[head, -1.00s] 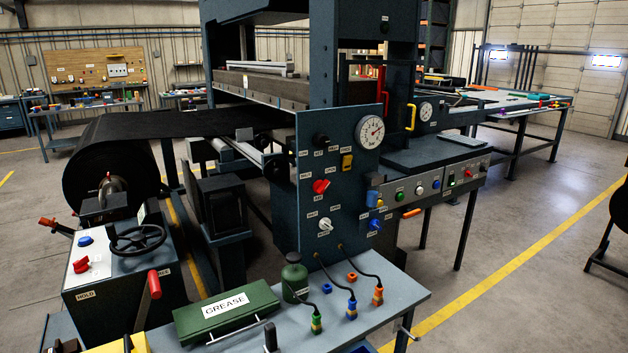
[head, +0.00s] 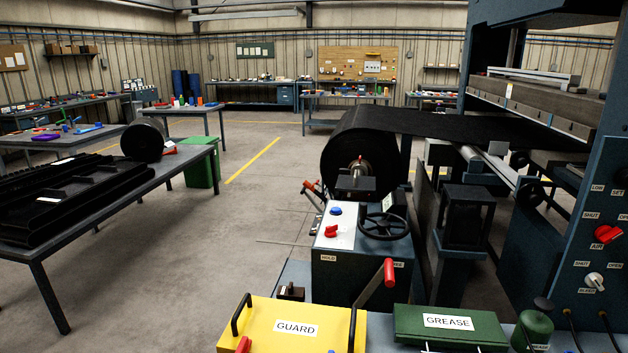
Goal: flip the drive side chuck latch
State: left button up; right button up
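The black belt roll (head: 350,145) sits on its stand at the middle right in the head view. A metal chuck (head: 357,168) shows at its near end, above a dark support block (head: 353,187). Neither of my grippers is in view.
The control box (head: 350,272) carries a blue button, a red knob and a black handwheel (head: 384,225). A yellow GUARD cover (head: 290,325) and green GREASE box (head: 447,325) are in front. The floor at left centre is clear.

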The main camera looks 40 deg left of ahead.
aim_at(307, 183)
jog(key=j+u, duration=0.2)
jog(key=j, duration=0.2)
jog(key=i+j+u, duration=0.1)
jog(key=j+u, duration=0.15)
jog(key=i+j+u, duration=0.2)
jog(key=j, duration=0.25)
jog(key=j+u, duration=0.2)
jog(key=j, duration=0.15)
jog(key=i, duration=0.05)
